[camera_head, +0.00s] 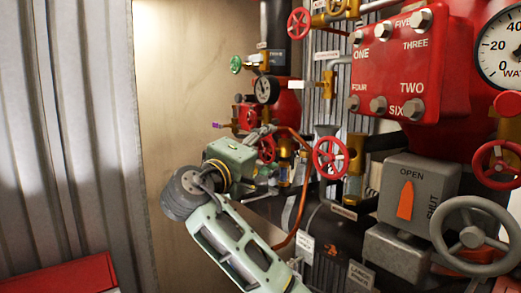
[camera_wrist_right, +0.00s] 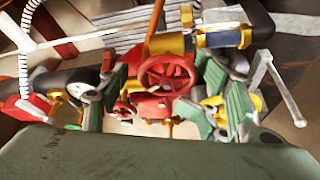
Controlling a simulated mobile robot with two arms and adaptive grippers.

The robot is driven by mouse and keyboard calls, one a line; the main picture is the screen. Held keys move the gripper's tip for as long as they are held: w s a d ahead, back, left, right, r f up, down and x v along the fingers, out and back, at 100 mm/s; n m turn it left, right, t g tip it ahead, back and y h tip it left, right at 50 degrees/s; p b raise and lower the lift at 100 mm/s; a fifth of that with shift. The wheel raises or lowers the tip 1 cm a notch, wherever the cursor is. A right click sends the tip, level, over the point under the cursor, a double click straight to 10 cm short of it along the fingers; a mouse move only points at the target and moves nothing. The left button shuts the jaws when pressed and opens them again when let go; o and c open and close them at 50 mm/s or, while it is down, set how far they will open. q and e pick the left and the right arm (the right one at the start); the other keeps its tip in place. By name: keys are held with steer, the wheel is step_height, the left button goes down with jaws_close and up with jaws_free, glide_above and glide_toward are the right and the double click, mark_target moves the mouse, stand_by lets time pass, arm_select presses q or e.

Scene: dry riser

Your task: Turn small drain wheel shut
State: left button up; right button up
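A small red handwheel (camera_head: 266,149) sits low on the pipework, just beyond my right gripper in the head view. In the right wrist view a red spoked wheel (camera_wrist_right: 167,75) faces the camera between the green finger pads. My right gripper (camera_head: 262,158) is open, with one finger on each side of this wheel in the wrist view (camera_wrist_right: 170,93). No pad clearly touches the rim, and the depth between them is hard to tell. No label marks which wheel is the drain wheel. My left gripper is not in view.
A larger red wheel (camera_head: 331,158) stands right of my gripper, near a copper pipe (camera_head: 300,190). A grey box with an orange lever (camera_head: 405,201) and a big grey wheel (camera_head: 471,237) are at the right. A smaller red wheel (camera_wrist_right: 125,108) shows in the wrist view.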

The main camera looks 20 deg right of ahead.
steer(key=shift+s+f, duration=0.15)
steer(key=shift+s, duration=0.05)
steer(key=v, duration=1.1)
steer(key=shift+a, duration=0.35)
steer(key=shift+o, duration=0.5)
steer(key=shift+s, duration=0.1)
